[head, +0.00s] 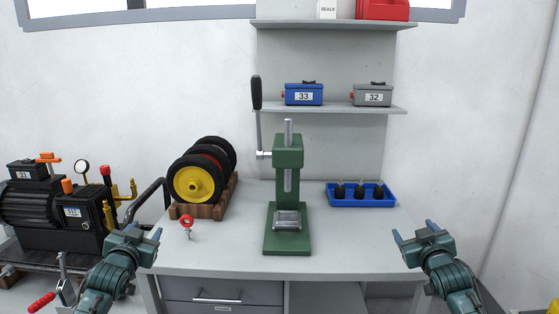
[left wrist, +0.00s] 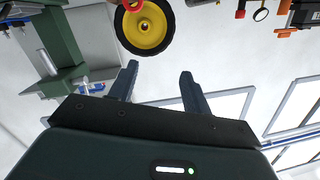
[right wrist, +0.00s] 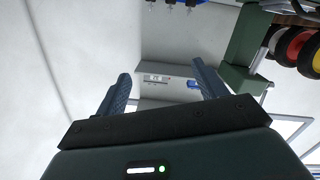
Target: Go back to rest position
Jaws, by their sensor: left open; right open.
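My left gripper (head: 144,232) is at the left front edge of the grey workbench (head: 350,249) in the head view. Its two fingers are apart with nothing between them, as the left wrist view (left wrist: 158,85) also shows. My right gripper (head: 414,230) is at the right front edge of the bench. Its fingers are also apart and empty, as in the right wrist view (right wrist: 162,88). Both grippers are clear of the objects on the bench.
A green arbor press (head: 288,165) stands mid-bench. Wheels (head: 195,183) sit in a wooden rack on the left, near a small red-ringed part (head: 187,222). A blue tray (head: 362,202) is at the right. Boxes 33 (head: 304,95) and 32 (head: 373,96) are shelved. A pump (head: 70,213) stands left.

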